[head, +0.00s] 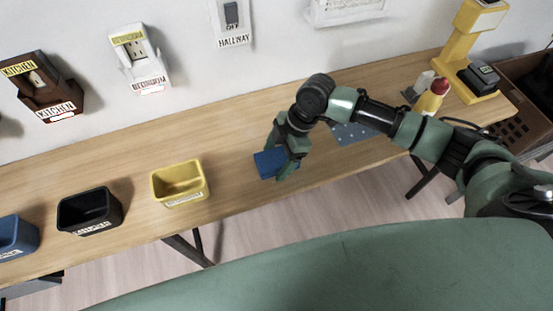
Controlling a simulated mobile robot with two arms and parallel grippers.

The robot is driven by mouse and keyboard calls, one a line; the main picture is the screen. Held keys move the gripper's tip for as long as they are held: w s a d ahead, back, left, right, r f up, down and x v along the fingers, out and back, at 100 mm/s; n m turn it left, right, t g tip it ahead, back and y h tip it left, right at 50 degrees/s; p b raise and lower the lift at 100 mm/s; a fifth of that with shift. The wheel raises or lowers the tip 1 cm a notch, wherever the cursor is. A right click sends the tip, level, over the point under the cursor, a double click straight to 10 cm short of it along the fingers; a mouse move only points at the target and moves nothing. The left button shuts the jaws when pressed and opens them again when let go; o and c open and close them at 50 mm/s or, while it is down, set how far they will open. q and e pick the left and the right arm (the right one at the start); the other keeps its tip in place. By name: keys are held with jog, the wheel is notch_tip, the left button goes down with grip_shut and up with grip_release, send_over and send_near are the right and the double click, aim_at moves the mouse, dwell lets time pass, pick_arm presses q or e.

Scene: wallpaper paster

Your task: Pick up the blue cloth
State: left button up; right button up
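The blue cloth (268,163) looks like a small folded block. It is at my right gripper (286,158), over the front part of the wooden table. The fingers of the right gripper are around the right end of the cloth and appear closed on it. The fingers hide that end, and I cannot tell whether the cloth touches the table. My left gripper is not in view.
A yellow bin (180,183), a black bin (90,211) and a blue bin (14,237) line the table (235,150) to the left. A blue dotted mat (352,134) lies behind my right arm. A red-capped yellow bottle (432,98) and a yellow stand (468,45) are at right.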

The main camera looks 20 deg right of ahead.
aim_at(276, 157)
jog(key=c, duration=1)
notch_tip(276, 157, up, 20)
jog(key=shift+r+b, duration=0.25)
jog(key=shift+b, duration=0.3)
